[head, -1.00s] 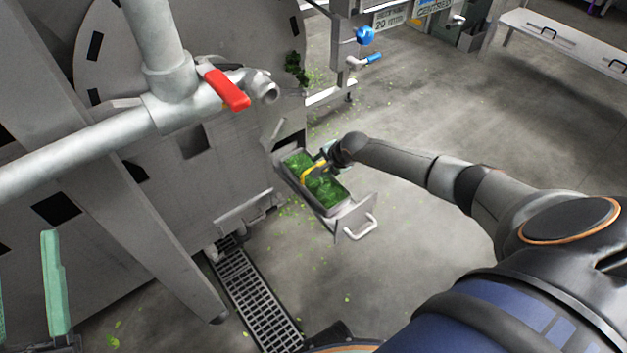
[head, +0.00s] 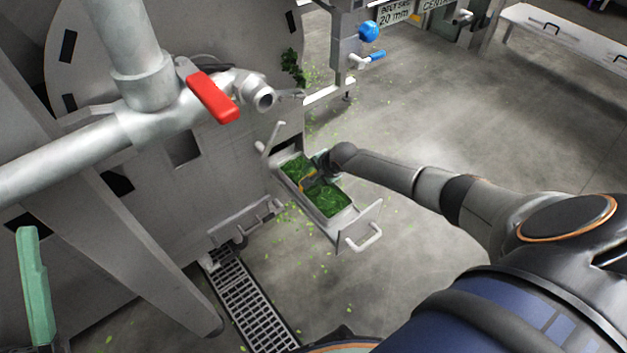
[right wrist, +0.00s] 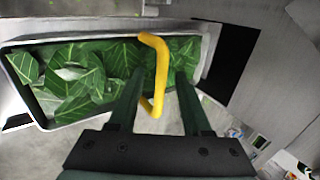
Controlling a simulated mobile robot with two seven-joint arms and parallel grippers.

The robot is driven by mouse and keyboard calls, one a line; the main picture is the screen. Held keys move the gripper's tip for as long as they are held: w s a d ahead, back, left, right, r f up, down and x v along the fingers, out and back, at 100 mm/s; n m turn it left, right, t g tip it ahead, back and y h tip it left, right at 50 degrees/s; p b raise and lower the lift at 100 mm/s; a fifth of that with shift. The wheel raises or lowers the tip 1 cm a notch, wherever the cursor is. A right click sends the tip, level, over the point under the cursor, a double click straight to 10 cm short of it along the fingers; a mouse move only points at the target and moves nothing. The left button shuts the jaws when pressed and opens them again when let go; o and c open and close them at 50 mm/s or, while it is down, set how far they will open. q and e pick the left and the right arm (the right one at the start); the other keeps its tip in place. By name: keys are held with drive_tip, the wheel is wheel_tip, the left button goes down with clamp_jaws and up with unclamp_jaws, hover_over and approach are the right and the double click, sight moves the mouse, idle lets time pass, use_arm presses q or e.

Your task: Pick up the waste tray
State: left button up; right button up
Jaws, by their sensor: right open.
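The waste tray (head: 347,213) is a grey, narrow tray full of green leaves, in a pulled-out drawer at the machine's foot. It fills the upper left of the right wrist view (right wrist: 24,99). Its yellow handle (head: 307,184) arches over the leaves. My right gripper (head: 319,164) is at the tray's far long side. In the right wrist view its fingers (right wrist: 158,103) are apart, with the yellow handle (right wrist: 158,75) showing between them; contact cannot be told.
The drawer front has a pale pull handle (head: 364,239). A pipe with a red lever (head: 213,97) crosses the near left. A floor grate (head: 250,305) lies below the machine. Leaf scraps dot the floor. The floor to the right is clear up to a white bench (head: 570,40).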

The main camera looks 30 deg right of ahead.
drive_tip(key=shift+r, duration=0.1)
drive_tip(key=shift+c, duration=0.3)
drive_tip(key=shift+s, duration=0.1)
clamp_jaws()
drive_tip(key=shift+r, duration=0.1)
idle(0.8)
